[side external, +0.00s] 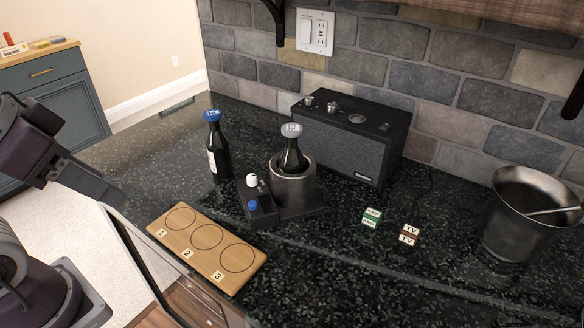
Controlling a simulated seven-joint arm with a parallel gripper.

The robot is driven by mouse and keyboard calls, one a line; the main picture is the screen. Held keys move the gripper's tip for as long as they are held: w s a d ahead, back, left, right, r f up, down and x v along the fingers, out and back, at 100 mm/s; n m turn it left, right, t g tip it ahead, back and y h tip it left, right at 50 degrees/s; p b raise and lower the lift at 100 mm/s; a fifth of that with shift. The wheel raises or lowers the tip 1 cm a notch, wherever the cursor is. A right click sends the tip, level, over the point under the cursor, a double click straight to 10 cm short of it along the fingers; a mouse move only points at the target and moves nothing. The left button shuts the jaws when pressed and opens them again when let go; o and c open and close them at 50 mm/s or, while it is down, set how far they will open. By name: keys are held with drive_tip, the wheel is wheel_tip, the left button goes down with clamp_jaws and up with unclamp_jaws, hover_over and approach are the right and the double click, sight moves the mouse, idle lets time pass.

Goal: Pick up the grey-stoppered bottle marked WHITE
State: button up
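A dark bottle with a grey stopper (292,153) stands in a round metal holder (295,192) near the middle of the counter. Only its neck and shoulder show; the lower part is hidden inside the holder. Small writing is on the stopper top, but I cannot read it. A second dark bottle with a blue stopper (216,152) and a pale label stands on the counter to its left. My gripper (112,198) is at the left edge of the view, well apart from both bottles. Its fingers are seen too poorly to tell open from shut.
A black control box (262,214) with white and blue knobs adjoins the holder. A wooden board (163,237) with circles 1, 2, 3 lies in front. A black speaker (345,150) stands behind; small green (371,218) and brown (409,235) blocks and a metal bucket (515,225) are right.

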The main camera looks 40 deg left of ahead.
sight(287, 145)
drive_tip(key=w+d+n+g+h, duration=0.3)
drive_tip(key=w+d+n+h, duration=0.6)
drive_tip(key=w+d+n, duration=0.35)
drive_tip(key=w+a+f+n+t, duration=0.2)
drive_tip(key=w+n, duration=0.3)
drive_tip(key=w+a+f+n+t, duration=0.2)
drive_tip(key=w+f+n, duration=0.1)
drive_tip(key=w, duration=0.3)
drive_tip(key=w+a+f+n+t, duration=0.2)
drive_tip(key=w+a+n+t, duration=0.1)
drive_tip(key=w+n, duration=0.3)
drive_tip(key=shift+w+f+n, duration=0.1)
drive_tip(key=shift+f+n, duration=0.25)
drive_tip(key=shift+f, duration=0.05)
drive_tip(key=shift+w+d+r, duration=0.1)
drive_tip(key=shift+w+d, duration=0.1)
drive_tip(key=shift+w, duration=0.2)
drive_tip(key=x, duration=0.6)
drive_tip(key=shift+w, duration=0.3)
drive_tip(key=shift+d, duration=0.1)
clamp_jaws()
